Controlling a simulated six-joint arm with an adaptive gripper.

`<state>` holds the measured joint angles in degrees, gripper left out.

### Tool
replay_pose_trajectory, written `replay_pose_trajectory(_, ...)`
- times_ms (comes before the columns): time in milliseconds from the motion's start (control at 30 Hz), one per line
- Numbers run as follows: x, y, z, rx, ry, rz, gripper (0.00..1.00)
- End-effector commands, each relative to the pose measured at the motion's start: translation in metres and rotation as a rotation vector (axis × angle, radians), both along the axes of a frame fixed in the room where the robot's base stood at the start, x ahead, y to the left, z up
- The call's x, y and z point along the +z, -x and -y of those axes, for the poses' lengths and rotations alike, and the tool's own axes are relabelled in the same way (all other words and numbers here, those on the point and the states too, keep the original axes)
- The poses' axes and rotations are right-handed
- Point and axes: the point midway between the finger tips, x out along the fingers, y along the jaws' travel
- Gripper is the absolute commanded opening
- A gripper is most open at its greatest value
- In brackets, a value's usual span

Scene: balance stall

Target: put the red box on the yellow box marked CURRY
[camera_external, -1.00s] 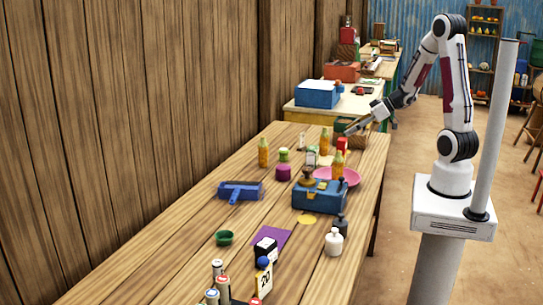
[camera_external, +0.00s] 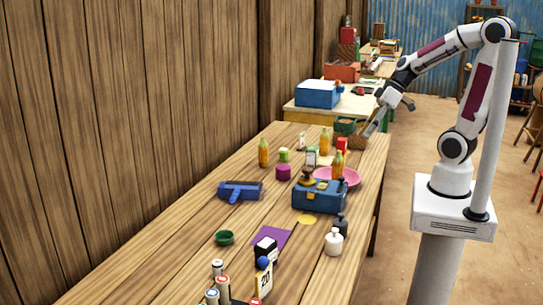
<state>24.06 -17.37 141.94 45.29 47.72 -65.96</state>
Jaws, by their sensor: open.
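A small red item (camera_external: 342,145), which looks like the red box, stands toward the far right of the long wooden table, behind the pink plate. I cannot make out a yellow box marked CURRY; no such lettering is readable at this size. My gripper (camera_external: 368,132) is above the far right end of the table, pointing down and to the left. It is open, with nothing visible in it, and is right of and above the red item. It overlaps the brown basket in the picture, and I cannot tell whether they touch.
A brown basket (camera_external: 357,142) and a green crate (camera_external: 345,126) are at the table's far end. Orange-yellow bottles (camera_external: 325,141), a pink plate (camera_external: 349,177) and a blue toolbox (camera_external: 319,196) crowd the middle. The table's left front is bare.

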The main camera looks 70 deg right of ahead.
Motion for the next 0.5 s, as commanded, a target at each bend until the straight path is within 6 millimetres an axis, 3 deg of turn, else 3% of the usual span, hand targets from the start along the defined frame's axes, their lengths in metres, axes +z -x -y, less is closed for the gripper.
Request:
replay_pose_trajectory(200, 0.008, 0.03, -0.014, -0.016, 0.064, -0.062, 0.49)
replay_pose_trajectory(500, 0.02, 0.066, -0.013, -0.097, 0.167, -0.101, 0.49)
